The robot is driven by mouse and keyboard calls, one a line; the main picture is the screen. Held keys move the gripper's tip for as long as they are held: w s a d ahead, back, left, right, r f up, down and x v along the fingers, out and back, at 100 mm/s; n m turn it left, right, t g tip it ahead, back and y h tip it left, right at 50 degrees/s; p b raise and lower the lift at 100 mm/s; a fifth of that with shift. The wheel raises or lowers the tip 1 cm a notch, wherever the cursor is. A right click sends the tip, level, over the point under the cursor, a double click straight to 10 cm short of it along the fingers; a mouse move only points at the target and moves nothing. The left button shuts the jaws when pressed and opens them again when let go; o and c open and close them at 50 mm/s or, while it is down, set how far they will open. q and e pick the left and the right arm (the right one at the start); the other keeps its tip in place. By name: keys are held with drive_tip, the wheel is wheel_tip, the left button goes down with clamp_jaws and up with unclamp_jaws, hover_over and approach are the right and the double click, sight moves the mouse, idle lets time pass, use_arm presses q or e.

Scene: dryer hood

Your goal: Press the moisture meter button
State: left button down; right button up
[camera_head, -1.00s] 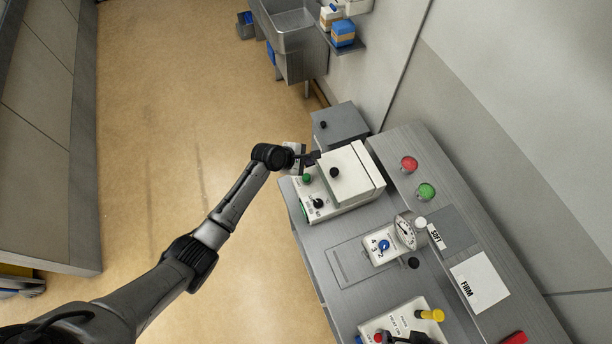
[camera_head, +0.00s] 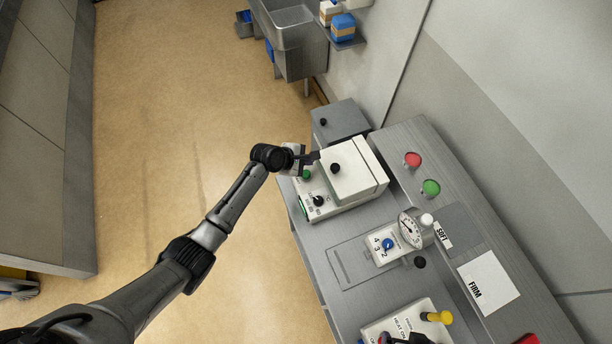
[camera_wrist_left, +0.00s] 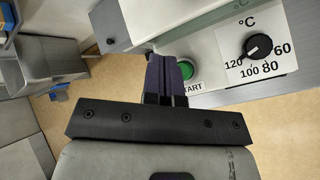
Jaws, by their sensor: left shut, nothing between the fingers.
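A white boxy unit (camera_head: 350,178) with a raised lid block and a black knob stands at the far end of the grey bench. Its front panel has a green button (camera_head: 306,174), which shows in the left wrist view as a green button (camera_wrist_left: 186,69) above the partly hidden word START. A °C dial (camera_wrist_left: 258,47) is to its right. I cannot read a moisture meter label. My left gripper (camera_head: 312,157) is shut and empty beside this unit. In the left wrist view its dark fingers (camera_wrist_left: 166,72) overlap the green button's left edge; contact cannot be told.
A grey box (camera_head: 340,122) stands behind the unit. Nearer are a small panel with a blue knob (camera_head: 388,244), a gauge (camera_head: 411,230) and another white panel (camera_head: 412,318). Red (camera_head: 412,160) and green (camera_head: 431,187) domes sit on the bench's raised ledge. The floor (camera_head: 150,150) left is clear.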

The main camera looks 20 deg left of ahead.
sight(306, 175)
use_arm(q)
wheel_tip(306, 175, down, 3)
drive_tip(key=b, duration=0.3)
drive_tip(key=shift+f, duration=0.2)
drive_tip(key=shift+f+b, duration=0.35)
drive_tip(key=shift+f, duration=0.6)
idle(0.4)
idle(0.6)
drive_tip(key=shift+f, duration=0.1)
drive_tip(key=shift+f, duration=0.3)
drive_tip(key=shift+f, duration=0.1)
idle(0.4)
